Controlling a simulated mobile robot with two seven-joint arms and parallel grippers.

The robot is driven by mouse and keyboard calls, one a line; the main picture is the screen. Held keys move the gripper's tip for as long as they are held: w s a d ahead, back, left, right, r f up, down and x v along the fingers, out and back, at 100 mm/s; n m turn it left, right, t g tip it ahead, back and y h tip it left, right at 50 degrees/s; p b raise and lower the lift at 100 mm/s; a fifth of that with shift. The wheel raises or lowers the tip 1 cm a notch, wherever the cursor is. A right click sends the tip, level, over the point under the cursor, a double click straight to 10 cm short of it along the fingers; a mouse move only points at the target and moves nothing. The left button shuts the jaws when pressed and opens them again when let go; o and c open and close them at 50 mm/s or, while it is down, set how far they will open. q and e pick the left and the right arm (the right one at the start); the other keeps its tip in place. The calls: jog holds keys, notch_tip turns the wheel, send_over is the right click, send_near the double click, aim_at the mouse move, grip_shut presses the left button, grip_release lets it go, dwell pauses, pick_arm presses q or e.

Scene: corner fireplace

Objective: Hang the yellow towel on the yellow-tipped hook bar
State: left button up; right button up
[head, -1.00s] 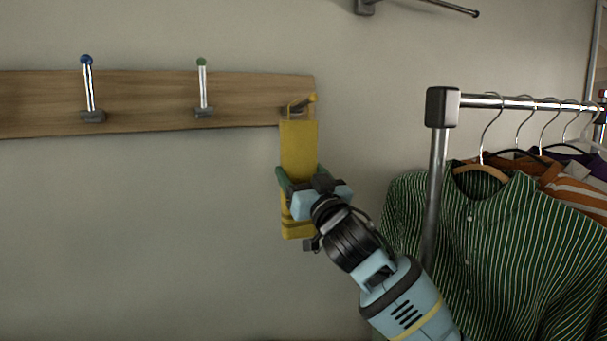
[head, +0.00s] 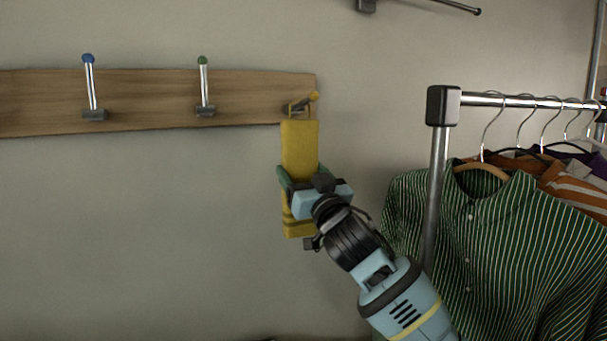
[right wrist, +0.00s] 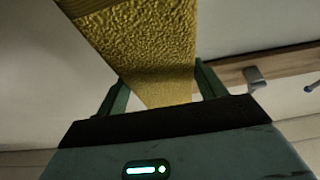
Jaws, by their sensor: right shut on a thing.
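The yellow towel (head: 299,147) hangs upright in my right gripper (head: 308,180), which is shut on it around its middle. A thin yellow loop stands up from the towel's top edge, at the yellow-tipped hook bar (head: 312,97). The loop overlaps the bar in the head view; I cannot tell whether it is around the bar or in front of it. In the right wrist view the towel (right wrist: 145,45) runs up between the two green fingers and hides the hook. My left gripper is not in view.
A wooden board (head: 150,85) on the wall also carries a blue-tipped hook (head: 91,85) and a green-tipped hook (head: 204,88). A clothes rack (head: 437,150) with a striped green shirt (head: 480,240) stands close on the right. A dark bar (head: 430,5) juts from the wall above.

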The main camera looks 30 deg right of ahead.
jog(key=o, duration=1.2)
jog(key=shift+c, duration=0.2)
jog(key=shift+s+f, duration=0.3)
jog(key=shift+s, duration=0.1)
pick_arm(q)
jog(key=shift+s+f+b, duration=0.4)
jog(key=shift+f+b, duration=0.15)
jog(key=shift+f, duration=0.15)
pick_arm(e)
jog(key=v, duration=0.6)
jog(key=shift+s, duration=0.45)
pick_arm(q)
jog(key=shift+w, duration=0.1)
